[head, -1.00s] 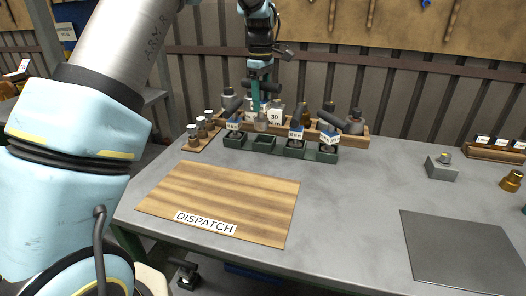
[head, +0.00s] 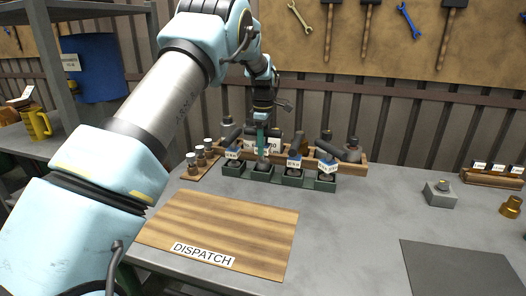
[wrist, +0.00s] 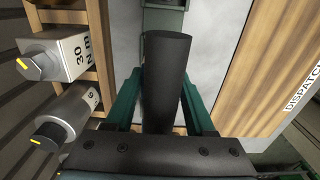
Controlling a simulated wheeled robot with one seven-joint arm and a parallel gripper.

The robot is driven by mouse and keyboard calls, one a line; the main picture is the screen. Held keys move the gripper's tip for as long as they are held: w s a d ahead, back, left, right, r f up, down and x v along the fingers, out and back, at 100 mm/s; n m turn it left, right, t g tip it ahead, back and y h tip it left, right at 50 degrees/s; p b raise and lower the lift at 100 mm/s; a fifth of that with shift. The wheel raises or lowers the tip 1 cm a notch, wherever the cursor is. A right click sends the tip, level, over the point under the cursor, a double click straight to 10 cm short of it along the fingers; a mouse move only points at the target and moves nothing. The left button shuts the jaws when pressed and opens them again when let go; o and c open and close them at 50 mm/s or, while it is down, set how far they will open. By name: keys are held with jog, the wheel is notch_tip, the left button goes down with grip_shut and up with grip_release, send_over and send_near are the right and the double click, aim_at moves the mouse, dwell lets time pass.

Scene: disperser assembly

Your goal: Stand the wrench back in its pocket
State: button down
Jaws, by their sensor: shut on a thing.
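My gripper (head: 262,134) points down with its teal fingers shut on the wrench (head: 262,158). In the wrist view the wrench's thick black handle (wrist: 167,75) stands between the two teal fingers (wrist: 160,100). In the head view its grey lower end is at the second pocket from the left of the dark green pocket row (head: 262,175). The neighbouring pockets on both sides hold things with blue-and-white labels. Whether the lower end is inside the pocket or just above it, and whether it touches the bottom, I cannot tell.
Small jars (head: 200,157) stand at left. The DISPATCH board (head: 220,222) in front is bare. A dark mat (head: 460,268) lies at right.

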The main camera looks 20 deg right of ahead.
aim_at(262, 163)
jog(key=shift+f+p, duration=0.3)
jog(key=shift+f, duration=1.05)
jog(key=shift+c, duration=1.2)
grip_release()
jog(key=shift+f, duration=0.15)
